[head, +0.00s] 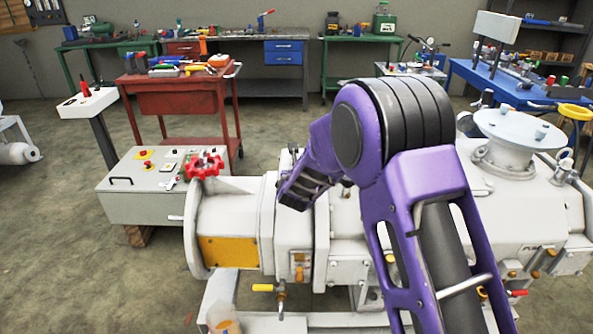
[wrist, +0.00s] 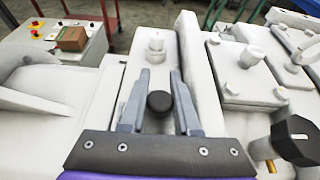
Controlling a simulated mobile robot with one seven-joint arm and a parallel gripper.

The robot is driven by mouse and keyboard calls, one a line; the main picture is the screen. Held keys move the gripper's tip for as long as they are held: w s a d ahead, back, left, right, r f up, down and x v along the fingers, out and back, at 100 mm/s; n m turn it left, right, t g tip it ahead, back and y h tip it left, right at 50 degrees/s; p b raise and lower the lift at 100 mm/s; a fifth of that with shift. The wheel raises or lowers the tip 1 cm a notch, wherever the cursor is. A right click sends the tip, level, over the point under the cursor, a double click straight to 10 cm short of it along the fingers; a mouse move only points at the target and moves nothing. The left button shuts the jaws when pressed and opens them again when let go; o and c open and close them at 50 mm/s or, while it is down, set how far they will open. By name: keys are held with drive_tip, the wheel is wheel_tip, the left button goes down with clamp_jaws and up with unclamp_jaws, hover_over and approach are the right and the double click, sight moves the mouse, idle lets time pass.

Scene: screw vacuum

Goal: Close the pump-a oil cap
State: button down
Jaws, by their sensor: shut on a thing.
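My gripper (wrist: 160,76) shows in the wrist view, its two grey fingers reaching over the pale pump body. A round black cap (wrist: 160,103) lies between the fingers, and the gripper is shut on it. The cap's underside and its seat are hidden, so I cannot tell how it sits. In the head view the pale pump (head: 232,210) stands in front of me, and my purple arm reaches over it. The fingers and the cap cannot be made out there.
A pale fitting (wrist: 155,45) stands just beyond the fingertips. A second black knob (wrist: 297,140) on a brass stem is at lower right. A control box (head: 140,190) with a red handwheel (head: 204,166) in front stands left of the pump. A red cart (head: 175,98) is behind; floor at left is free.

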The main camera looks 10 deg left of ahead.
drive_tip(key=shift+f, duration=0.1)
idle(0.3)
drive_tip(key=c, duration=0.7)
unclamp_jaws()
drive_tip(key=shift+o, duration=0.2)
drive_tip(key=p+v, duration=0.1)
drive_tip(key=v, duration=1.6)
drive_tip(key=shift+s+d, duration=0.2)
